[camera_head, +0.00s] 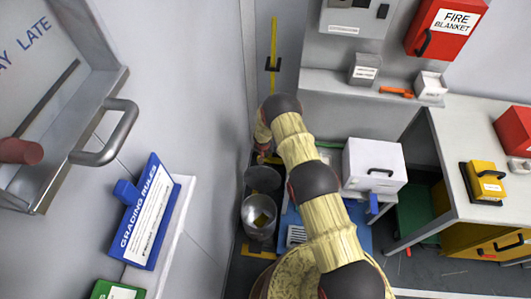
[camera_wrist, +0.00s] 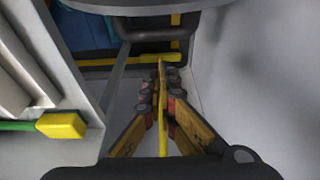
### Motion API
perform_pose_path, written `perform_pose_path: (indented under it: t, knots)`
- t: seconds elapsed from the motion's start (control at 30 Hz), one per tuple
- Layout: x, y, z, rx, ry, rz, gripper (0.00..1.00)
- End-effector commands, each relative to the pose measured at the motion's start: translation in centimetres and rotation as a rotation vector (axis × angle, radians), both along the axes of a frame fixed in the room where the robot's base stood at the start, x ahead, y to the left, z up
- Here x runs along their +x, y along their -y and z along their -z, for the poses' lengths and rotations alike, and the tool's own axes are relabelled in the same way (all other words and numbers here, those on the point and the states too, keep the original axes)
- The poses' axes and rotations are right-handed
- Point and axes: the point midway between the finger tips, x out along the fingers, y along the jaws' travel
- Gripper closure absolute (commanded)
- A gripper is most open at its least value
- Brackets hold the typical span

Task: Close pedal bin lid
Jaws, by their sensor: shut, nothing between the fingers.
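My gripper (camera_head: 263,156) is just beyond the lid's upper edge in the head view, small and partly hidden by my arm. In the wrist view my gripper (camera_wrist: 161,90) is shut and empty, its fingers together. A grey curved rim (camera_wrist: 140,10) across the top of that view is probably the lid; the fingers look apart from it.
A white box (camera_head: 374,166) with a black handle stands right of my arm. A workbench (camera_head: 442,150) is farther right. The grey wall (camera_head: 190,90) is close on the left, with a blue grading-rules sign (camera_head: 146,212). In the wrist view a yellow-ended green bar (camera_wrist: 62,125) is at left.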

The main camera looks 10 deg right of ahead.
Motion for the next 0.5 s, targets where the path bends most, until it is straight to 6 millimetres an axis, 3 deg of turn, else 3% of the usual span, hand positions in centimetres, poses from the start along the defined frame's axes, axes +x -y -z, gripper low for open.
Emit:
perform_pose_path:
  t: [0.2,0.5]
  knots:
    - [-1.5,-0.6,0.1,0.0,-0.002,-0.001,1.0]
    - [-2.2,-0.9,0.0,0.001,-0.002,0.0,1.0]
